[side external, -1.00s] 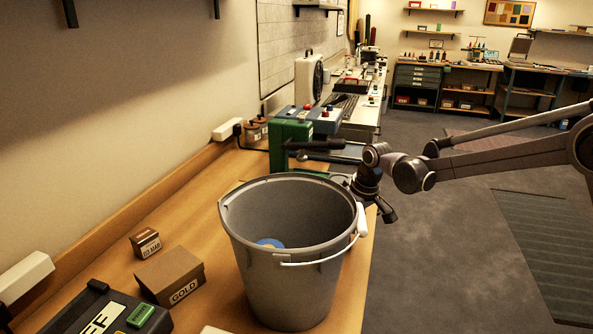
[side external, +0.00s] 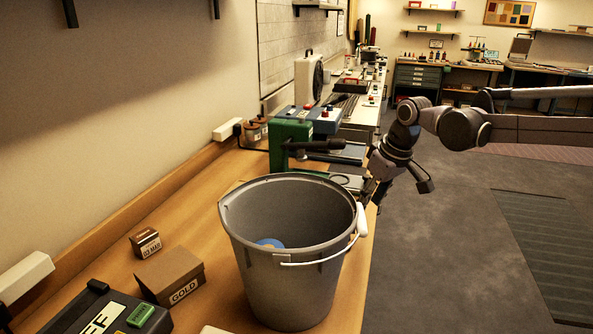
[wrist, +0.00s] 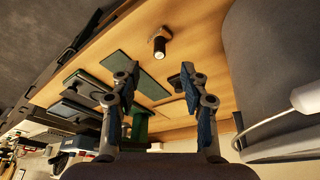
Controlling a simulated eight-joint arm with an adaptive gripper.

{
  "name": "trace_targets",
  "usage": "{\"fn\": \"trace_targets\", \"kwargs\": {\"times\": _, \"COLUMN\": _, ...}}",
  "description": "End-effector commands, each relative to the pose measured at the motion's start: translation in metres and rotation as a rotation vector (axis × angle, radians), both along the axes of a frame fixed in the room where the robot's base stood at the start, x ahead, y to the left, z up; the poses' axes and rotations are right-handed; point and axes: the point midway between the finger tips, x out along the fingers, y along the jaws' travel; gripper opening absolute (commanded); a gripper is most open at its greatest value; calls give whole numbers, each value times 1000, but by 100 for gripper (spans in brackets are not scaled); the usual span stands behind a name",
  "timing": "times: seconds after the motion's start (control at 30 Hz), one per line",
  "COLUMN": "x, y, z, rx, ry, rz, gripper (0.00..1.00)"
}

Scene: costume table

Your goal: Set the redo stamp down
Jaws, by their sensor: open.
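My gripper (wrist: 155,85) is open, its two fingers spread with nothing held between the tips. In the side view my gripper (side external: 372,195) is behind the bucket's right rim, over the table's right edge. A small dark upright piece with a pale end (wrist: 160,42) stands on the wood beyond the fingertips in the wrist view. I cannot make out a stamp in the side view.
A grey bucket (side external: 285,265) with a white handle grip stands close on the near side and also fills the right of the wrist view (wrist: 270,60). A green press (side external: 290,150) is behind it. A GOLD box (side external: 170,275) sits left. Green flat mats (wrist: 135,72) lie on the table.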

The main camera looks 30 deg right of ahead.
Motion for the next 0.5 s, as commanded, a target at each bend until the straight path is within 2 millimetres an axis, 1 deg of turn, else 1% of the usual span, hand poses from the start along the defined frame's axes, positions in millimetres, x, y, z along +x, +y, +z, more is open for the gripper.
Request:
{"fn": "trace_targets", "kwargs": {"times": 0.03, "x": -15, "y": -3, "z": 4, "rx": 0, "ry": -17, "rz": -10, "gripper": 45}}
{"fn": "trace_targets", "kwargs": {"times": 0.13, "x": -43, "y": -7, "z": 8, "rx": 3, "ry": -57, "rz": -35, "gripper": 45}}
{"fn": "trace_targets", "kwargs": {"times": 0.27, "x": -79, "y": -12, "z": 9, "rx": 8, "ry": -111, "rz": -65, "gripper": 45}}
{"fn": "trace_targets", "kwargs": {"times": 0.3, "x": -90, "y": -14, "z": 8, "rx": 9, "ry": -126, "rz": -75, "gripper": 45}}
{"fn": "trace_targets", "kwargs": {"times": 0.37, "x": -106, "y": -16, "z": 5, "rx": 12, "ry": -151, "rz": -88, "gripper": 45}}
{"fn": "trace_targets", "kwargs": {"times": 0.5, "x": -142, "y": -20, "z": -7, "rx": 18, "ry": -208, "rz": -118, "gripper": 45}}
